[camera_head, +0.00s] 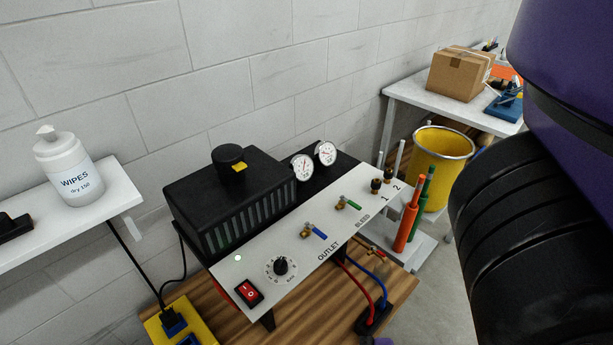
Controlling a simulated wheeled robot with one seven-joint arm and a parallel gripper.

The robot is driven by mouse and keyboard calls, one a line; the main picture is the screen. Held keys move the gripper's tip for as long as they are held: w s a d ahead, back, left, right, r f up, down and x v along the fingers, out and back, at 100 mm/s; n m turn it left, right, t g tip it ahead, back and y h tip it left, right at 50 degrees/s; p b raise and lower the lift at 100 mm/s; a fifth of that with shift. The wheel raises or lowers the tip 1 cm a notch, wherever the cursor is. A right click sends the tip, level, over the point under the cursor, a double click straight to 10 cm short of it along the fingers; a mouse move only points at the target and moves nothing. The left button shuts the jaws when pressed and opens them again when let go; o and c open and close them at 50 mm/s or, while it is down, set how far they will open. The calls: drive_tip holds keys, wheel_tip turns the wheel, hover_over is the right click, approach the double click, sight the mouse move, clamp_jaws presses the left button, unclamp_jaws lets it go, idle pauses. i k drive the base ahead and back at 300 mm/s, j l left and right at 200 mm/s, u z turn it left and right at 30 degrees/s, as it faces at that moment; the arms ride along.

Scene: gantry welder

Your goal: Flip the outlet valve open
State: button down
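The outlet valve (314,231) is a small brass valve with a blue lever, mounted on the white sloped panel (240,265) above the printed word OUTLET. Its lever points to the lower right, toward the panel's front edge. A similar valve with a green lever, the bleed valve (349,202), sits further up the panel by the word BLEED, its lever pointing much the same way. My gripper is not visible. A large purple and black part of my arm fills the right side of the view, apart from the panel.
A black ribbed housing (229,195) stands behind. Red and blue hoses (352,281) run below the front edge. Orange and green rods (409,221) and a yellow bucket (430,176) stand right.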

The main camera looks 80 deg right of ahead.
sight(308, 226)
drive_tip(key=k+j+z, duration=0.1)
drive_tip(key=z, duration=0.25)
drive_tip(key=k+z, duration=0.25)
drive_tip(key=z, duration=0.15)
drive_tip(key=k+z, duration=0.2)
drive_tip(key=z, duration=0.15)
